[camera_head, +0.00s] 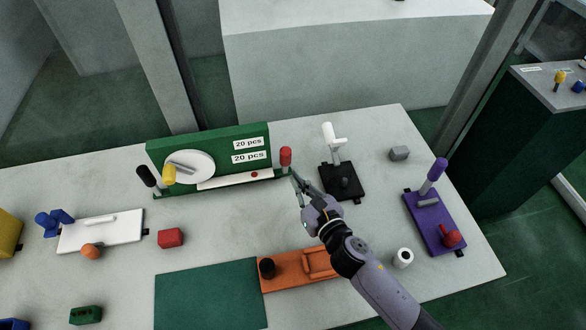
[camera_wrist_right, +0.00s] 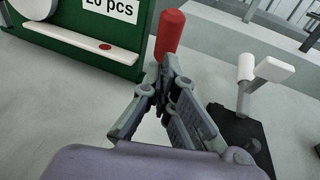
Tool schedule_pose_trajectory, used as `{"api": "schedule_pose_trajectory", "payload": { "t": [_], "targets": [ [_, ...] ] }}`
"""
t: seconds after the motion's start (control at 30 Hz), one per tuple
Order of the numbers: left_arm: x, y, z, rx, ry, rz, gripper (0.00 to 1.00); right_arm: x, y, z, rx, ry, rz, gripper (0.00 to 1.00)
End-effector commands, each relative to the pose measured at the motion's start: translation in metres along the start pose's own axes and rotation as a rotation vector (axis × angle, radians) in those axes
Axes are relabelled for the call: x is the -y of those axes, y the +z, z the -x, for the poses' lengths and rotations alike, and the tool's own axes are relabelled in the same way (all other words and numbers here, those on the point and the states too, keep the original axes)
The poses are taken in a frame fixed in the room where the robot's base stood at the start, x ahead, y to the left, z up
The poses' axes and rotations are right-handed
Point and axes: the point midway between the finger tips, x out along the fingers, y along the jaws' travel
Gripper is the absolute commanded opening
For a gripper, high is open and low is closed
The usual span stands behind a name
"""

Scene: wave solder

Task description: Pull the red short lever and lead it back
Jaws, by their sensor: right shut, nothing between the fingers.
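The red short lever (camera_head: 286,157) stands upright at the right end of the green panel (camera_head: 208,143), which carries a white disc and "20 pcs" labels. In the right wrist view the red lever (camera_wrist_right: 170,33) rises just beyond the fingertips. My right gripper (camera_head: 295,178) is shut and empty, its tips close to the lower part of the lever. I cannot tell whether the tips touch it. In the wrist view the gripper (camera_wrist_right: 172,62) hides the lever's base. My left gripper is not in view.
A black base with a white lever (camera_head: 332,138) stands just right of my right gripper. A purple base (camera_head: 434,222), a grey block (camera_head: 399,153), a white roll (camera_head: 403,258), an orange tray (camera_head: 290,280) and a red block (camera_head: 170,238) are around. The table between red block and gripper is clear.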

Motion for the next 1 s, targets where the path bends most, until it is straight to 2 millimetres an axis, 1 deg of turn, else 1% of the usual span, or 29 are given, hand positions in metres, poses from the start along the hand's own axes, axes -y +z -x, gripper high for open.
{"api": "schedule_pose_trajectory", "payload": {
  "t": [0.03, 0.1, 0.23, 0.37, 0.67, 0.77, 0.9, 1.0],
  "targets": [
    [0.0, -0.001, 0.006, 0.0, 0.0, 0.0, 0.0, 0.0, 0.008, -0.008, 0.003, -0.001, 0.001, 0.0],
    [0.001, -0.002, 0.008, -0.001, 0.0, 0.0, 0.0, 0.0, 0.009, -0.016, 0.002, -0.001, 0.001, 0.0],
    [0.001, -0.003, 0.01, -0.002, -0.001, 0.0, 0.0, 0.0, 0.011, -0.026, 0.001, -0.001, 0.0, 0.0],
    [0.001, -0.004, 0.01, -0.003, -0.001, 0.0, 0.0, 0.0, 0.011, -0.029, 0.0, -0.001, 0.002, 0.0],
    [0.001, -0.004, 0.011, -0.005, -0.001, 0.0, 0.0, 0.0, 0.011, -0.029, -0.001, 0.0, 0.001, 0.0],
    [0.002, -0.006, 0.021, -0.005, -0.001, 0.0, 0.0, 0.0, 0.016, -0.029, -0.012, 0.001, -0.002, 0.0],
    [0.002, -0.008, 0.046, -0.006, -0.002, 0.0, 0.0, 0.0, 0.024, -0.032, -0.051, 0.005, -0.012, 0.0],
    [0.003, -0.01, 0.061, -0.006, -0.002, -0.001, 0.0, 0.001, 0.025, -0.034, -0.082, 0.005, -0.02, 0.0]
  ]
}}
